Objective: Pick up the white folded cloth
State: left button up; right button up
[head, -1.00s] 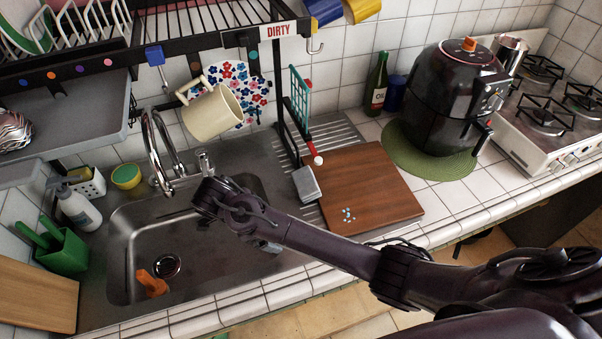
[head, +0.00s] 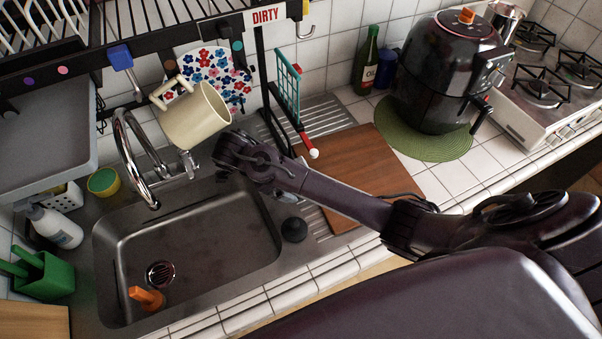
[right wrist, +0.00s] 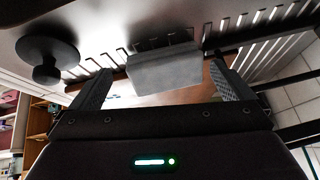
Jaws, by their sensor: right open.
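The white folded cloth (right wrist: 165,72) shows in the right wrist view as a pale grey-white block. It lies at the edge of the ribbed drainboard, by the brown cutting board. My right gripper (right wrist: 160,67) is open, with one finger on each side of the cloth in this view. I see no clear contact between fingers and cloth. In the head view my right arm hides the cloth, and the fingers cannot be made out there. My left gripper is not in view.
A black plug (head: 294,229) stands near the cloth. The cutting board (head: 350,160) lies on the drainboard (head: 322,118).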

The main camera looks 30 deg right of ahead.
jog(key=d, duration=0.1)
jog(key=d+p, duration=0.1)
jog(key=d, duration=0.1)
jog(key=shift+r, duration=0.25)
jog(key=p+x, duration=0.2)
jog(key=x, duration=0.1)
jog(key=shift+d, duration=0.1)
jog(key=shift+f, duration=0.25)
jog(key=c, duration=0.7)
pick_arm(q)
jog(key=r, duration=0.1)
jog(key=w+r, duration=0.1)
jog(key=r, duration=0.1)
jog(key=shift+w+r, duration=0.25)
